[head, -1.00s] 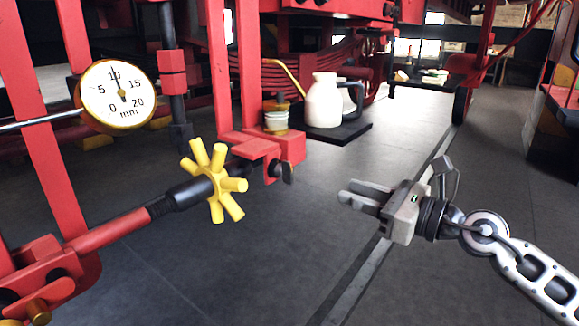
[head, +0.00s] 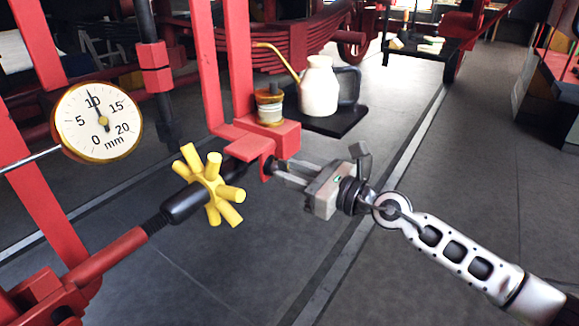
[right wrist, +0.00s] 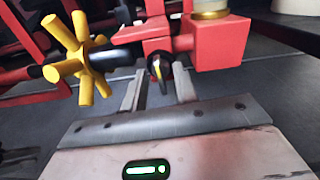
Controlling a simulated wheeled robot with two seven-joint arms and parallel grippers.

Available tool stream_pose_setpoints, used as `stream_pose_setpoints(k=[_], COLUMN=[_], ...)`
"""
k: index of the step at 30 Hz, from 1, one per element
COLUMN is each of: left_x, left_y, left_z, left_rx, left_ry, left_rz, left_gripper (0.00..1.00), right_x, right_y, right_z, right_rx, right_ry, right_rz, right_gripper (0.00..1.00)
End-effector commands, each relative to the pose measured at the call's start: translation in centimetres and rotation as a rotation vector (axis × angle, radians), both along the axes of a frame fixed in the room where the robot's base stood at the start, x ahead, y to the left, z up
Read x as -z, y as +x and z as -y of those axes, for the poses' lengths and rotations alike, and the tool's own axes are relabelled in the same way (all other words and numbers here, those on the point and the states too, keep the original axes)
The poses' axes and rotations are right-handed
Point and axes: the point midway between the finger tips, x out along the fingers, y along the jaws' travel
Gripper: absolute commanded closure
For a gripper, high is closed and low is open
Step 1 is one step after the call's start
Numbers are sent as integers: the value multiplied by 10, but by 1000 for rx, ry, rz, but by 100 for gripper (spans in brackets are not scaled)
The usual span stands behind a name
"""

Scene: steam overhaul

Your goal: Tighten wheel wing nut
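The small dark wing nut (right wrist: 159,68) sits at the end of the red clamp block (head: 258,142). In the right wrist view it appears between my two fingertips, with a gap on each side. In the head view the wing nut (head: 270,165) is partly hidden at my fingertips. My right gripper (head: 280,170) is open and points left at the clamp. Its fingers also show in the right wrist view (right wrist: 158,82). A yellow spoked handwheel (head: 212,187) on a dark shaft is left of the clamp. My left gripper is not in view.
A round dial gauge (head: 97,122) marked in mm is at the left, its needle near 10. A jar (head: 270,104) stands on the red block. A cream oil can (head: 319,88) stands on a black tray (head: 340,122) behind. The floor at right is clear.

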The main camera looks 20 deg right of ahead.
Motion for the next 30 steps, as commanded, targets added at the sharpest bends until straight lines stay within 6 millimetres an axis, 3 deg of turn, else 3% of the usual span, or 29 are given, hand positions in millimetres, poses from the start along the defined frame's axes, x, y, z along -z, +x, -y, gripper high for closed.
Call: stream_pose_setpoints(k=[4, 7, 23, 24, 26, 30], left_x=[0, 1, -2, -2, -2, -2], left_y=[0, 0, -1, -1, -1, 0], left_z=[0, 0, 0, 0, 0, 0], left_rx=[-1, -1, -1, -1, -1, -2], left_ry=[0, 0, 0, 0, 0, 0], left_rz=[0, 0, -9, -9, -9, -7], left_gripper=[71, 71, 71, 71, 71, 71], right_x=[0, 0, -1, -1, -1, -1], right_y=[0, 0, 0, 0, 0, 0], right_z=[0, 0, 0, 0, 0, 0], right_rx=[0, 0, -1, -1, -1, -1], right_ry=[1, 1, 63, 63, 63, 62], right_rz=[-1, -1, -46, -46, -46, -46], right_gripper=[74, 100, 100, 85, 71, 71])
